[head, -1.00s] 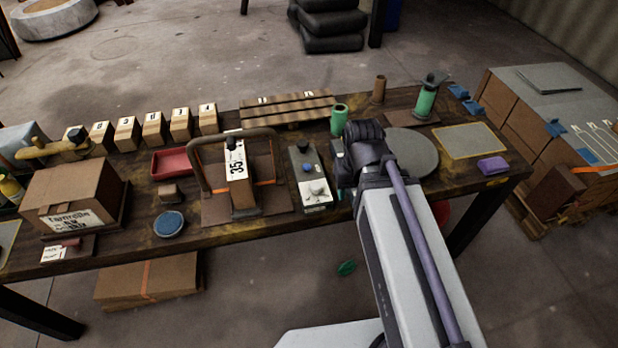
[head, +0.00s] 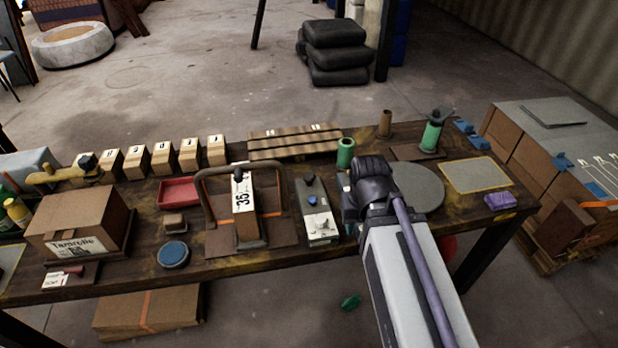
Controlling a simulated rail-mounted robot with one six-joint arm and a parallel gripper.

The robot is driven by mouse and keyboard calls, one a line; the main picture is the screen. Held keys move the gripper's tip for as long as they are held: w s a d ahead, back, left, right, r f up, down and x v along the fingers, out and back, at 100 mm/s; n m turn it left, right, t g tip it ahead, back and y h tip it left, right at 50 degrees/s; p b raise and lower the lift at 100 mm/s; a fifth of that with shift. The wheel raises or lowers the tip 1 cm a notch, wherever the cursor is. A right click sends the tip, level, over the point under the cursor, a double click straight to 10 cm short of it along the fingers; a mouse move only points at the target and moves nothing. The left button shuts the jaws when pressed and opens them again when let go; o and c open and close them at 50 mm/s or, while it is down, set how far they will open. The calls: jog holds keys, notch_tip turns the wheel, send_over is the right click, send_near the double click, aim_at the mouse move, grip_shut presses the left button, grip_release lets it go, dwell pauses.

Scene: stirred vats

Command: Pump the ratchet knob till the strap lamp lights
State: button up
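A grey panel box (head: 317,212) lies on the table, left of my arm. It carries a black knob (head: 310,180), a small blue round part (head: 312,200) and a pale knob-like part (head: 321,224). I cannot tell for certain which is the ratchet knob or the lamp, or whether any lamp is lit. Left of it, a block marked 35 (head: 243,205) stands under a grey-brown metal hoop (head: 203,195), with an orange strap (head: 272,212) beside it. My gripper (head: 350,205) is just right of the panel, apart from its knobs; its fingers are mostly hidden by my dark wrist.
A round grey plate (head: 422,190) lies right of my wrist, and a green cylinder (head: 345,152) stands behind it. A red tray (head: 180,193), a blue disc (head: 174,254) and a cardboard box (head: 75,222) are to the left. Small wooden blocks (head: 163,158) line the back.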

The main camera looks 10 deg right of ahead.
grip_shut()
dwell(1.4)
